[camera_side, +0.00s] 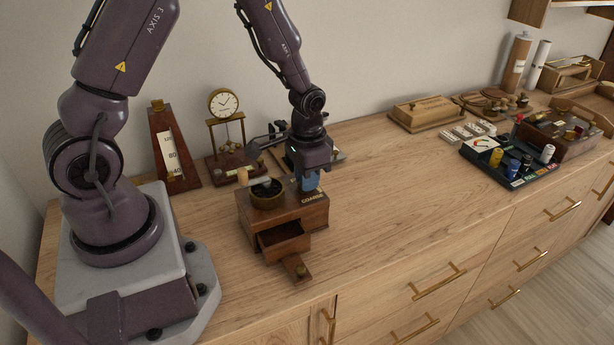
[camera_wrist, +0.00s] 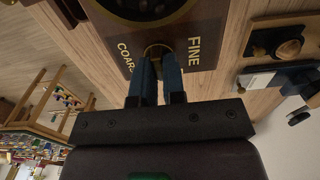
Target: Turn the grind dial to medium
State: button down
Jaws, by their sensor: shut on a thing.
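The wooden coffee grinder (camera_side: 262,213) stands on the counter, with a dark round bowl, a crank on top and its small drawer (camera_side: 297,268) pulled out at the front. My gripper (camera_side: 309,182) points down at the right part of its top. In the wrist view my gripper (camera_wrist: 158,66) has its two blue fingers shut on the small brass grind dial (camera_wrist: 157,48). The word FINE shows to the right of the dial and COARSE, partly cut off, to its left. The fingers hide much of the dial, and I cannot read its setting or see a medium mark.
A metronome (camera_side: 172,148) and a brass clock (camera_side: 224,105) stand behind the grinder to the left. A wooden box (camera_side: 424,113) lies at the back. A dark tray (camera_side: 508,172) with small coloured items is at the right. The middle counter is clear.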

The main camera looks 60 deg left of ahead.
jog(key=c, duration=1.2)
grip_release()
jog(key=shift+r, duration=0.15)
notch_tip(320, 180, up, 13)
jog(key=s+d+r+t, duration=0.2)
jog(key=s+d+r, duration=0.1)
jog(key=s+r, duration=0.3)
jog(key=s+d+r+t, duration=0.3)
jog(key=s+r, duration=0.4)
jog(key=shift+s+d+t, duration=0.2)
jog(key=shift+s+t, duration=0.1)
jog(key=shift+s, duration=0.1)
